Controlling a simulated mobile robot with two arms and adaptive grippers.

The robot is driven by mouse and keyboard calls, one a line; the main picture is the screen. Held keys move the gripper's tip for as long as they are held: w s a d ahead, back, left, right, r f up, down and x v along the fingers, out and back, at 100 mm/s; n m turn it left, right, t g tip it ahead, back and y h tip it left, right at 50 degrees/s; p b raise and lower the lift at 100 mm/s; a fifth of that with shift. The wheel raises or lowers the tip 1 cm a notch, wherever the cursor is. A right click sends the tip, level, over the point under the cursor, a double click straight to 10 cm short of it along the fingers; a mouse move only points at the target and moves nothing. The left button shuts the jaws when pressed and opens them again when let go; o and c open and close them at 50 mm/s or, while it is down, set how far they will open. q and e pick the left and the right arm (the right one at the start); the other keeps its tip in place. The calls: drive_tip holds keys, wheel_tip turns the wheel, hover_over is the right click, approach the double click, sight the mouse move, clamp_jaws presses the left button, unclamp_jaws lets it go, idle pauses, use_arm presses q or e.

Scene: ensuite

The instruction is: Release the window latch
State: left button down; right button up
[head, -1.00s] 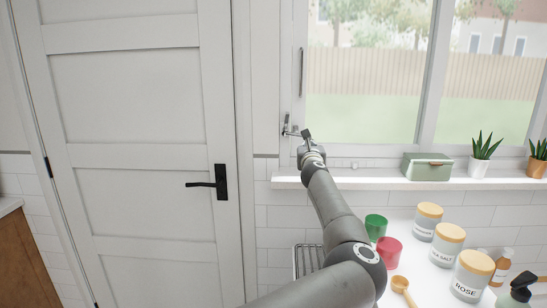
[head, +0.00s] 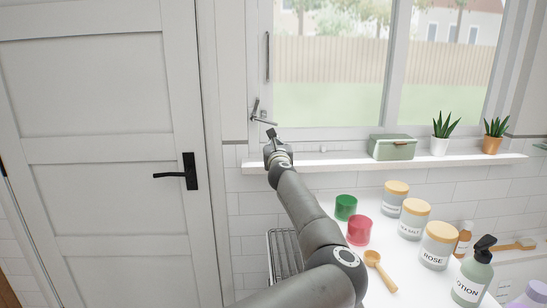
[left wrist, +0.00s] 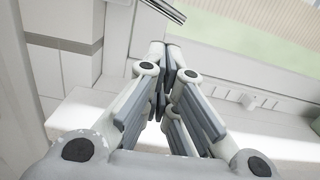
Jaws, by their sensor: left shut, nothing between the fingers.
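The window latch (head: 258,115) is a small metal fitting low on the left side of the white window frame. One short part of it points up and a thin bar points right and slightly down. In the left wrist view a metal bar of the latch (left wrist: 166,10) shows at the top edge. My left gripper (head: 271,132) is just below the latch, with a small gap seen between them. In the left wrist view its fingers (left wrist: 167,62) are together with nothing between them. My right gripper is in neither view.
The window sill (head: 340,161) runs under the window, with a green box (head: 391,148) and two potted plants on it. Below stand a green cup (head: 345,206), a red cup (head: 360,231), several jars and a bottle. A white door (head: 95,150) with a black handle is at left.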

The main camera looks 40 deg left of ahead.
use_arm(q)
drive_tip(key=v, duration=0.7)
drive_tip(key=shift+d+f+b, duration=0.15)
drive_tip(key=shift+d+b, duration=0.15)
drive_tip(key=shift+d, duration=0.05)
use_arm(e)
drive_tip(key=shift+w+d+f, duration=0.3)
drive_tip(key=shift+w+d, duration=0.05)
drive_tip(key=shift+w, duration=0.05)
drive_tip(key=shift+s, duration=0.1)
